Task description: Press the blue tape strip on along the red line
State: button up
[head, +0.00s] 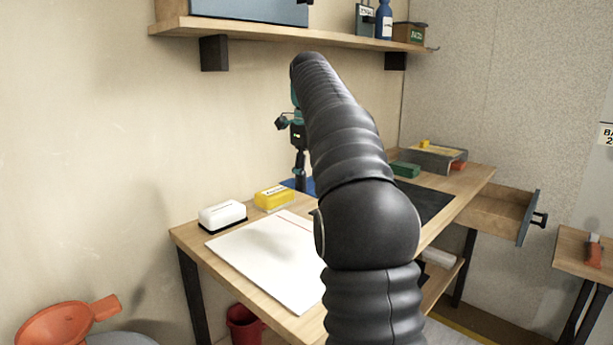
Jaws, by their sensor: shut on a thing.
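A white sheet (262,262) lies on the near left part of the wooden workbench. A short stretch of a thin red line (293,220) shows near its far edge; my arm covers the right side of the sheet. My gripper (301,184) points down at the back of the bench, beyond the sheet, partly behind my arm. It is shut on a blue piece (289,184), which looks like the blue tape strip. The fingertips are small and dark here, and I cannot tell whether the blue piece touches the bench.
A white block with a dark base (222,215) and a yellow box (273,197) stand left of my gripper. A green block (405,169) and a dark mat (436,204) are to the right. A shelf (270,33) overhangs the bench. A drawer (490,212) stands open.

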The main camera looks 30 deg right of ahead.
notch_tip(320, 180, down, 9)
jog(key=b, duration=0.6)
jog(key=shift+r, duration=0.15)
jog(key=shift+f+b, duration=0.9)
jog(key=shift+f, duration=0.8)
dwell(0.8)
jog(key=shift+p, duration=0.3)
dwell(1.2)
jog(key=o, duration=1.3)
jog(key=shift+c, duration=0.2)
notch_tip(320, 180, up, 7)
jog(key=shift+r, duration=0.2)
